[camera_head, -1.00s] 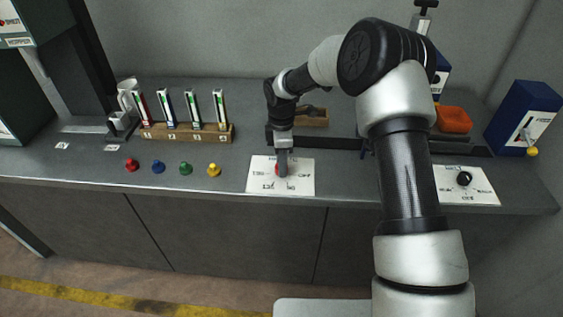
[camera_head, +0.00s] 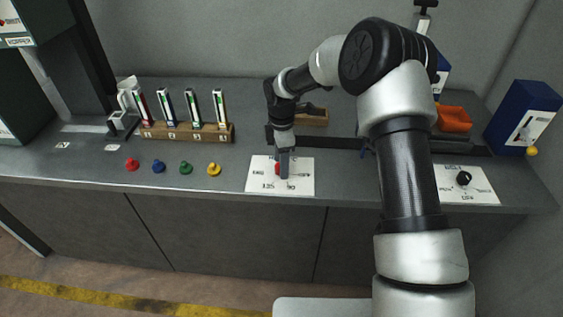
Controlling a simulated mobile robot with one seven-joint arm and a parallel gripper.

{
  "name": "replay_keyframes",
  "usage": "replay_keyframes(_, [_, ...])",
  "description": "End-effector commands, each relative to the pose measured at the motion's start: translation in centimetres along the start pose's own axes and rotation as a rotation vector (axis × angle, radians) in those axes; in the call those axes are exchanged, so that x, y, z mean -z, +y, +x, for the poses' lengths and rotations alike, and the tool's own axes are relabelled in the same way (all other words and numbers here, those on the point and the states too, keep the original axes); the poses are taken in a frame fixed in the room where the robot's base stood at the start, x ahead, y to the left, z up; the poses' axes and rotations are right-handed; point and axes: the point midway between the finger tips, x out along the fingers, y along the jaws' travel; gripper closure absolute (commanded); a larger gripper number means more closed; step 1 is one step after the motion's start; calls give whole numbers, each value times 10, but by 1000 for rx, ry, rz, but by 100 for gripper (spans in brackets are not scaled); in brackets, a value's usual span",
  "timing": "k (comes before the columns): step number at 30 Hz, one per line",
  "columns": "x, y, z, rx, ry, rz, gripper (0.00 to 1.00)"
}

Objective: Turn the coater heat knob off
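A white dial panel (camera_head: 306,183) lies on the grey counter at the middle front. It carries a red knob (camera_head: 277,168) and printed marks, among them 125 and 90. The knob is partly hidden by my gripper (camera_head: 284,172), which points down over the panel. Its fingertips are at the knob's right side in the picture. I cannot tell whether they grip the knob or only touch it, nor which mark the knob points to. A second white panel (camera_head: 484,188) with a black knob (camera_head: 464,178) lies to the right; its small print is hard to read.
Red (camera_head: 132,165), blue (camera_head: 159,167), green (camera_head: 186,168) and yellow (camera_head: 214,170) buttons stand left of the panel. Behind them is a wooden rack (camera_head: 215,138) with several upright tubes. An orange tray (camera_head: 453,120) and a blue box (camera_head: 522,117) with a lever are at right.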

Motion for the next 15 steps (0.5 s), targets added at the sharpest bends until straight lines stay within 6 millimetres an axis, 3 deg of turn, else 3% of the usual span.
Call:
replay_keyframes(8, [0, 0, -5, -1, 0, 1, 50])
replay_keyframes(11, [0, 0, -17, -1, 0, 1, 50])
replay_keyframes(15, [0, 1, -47, -5, 0, 1, 50])
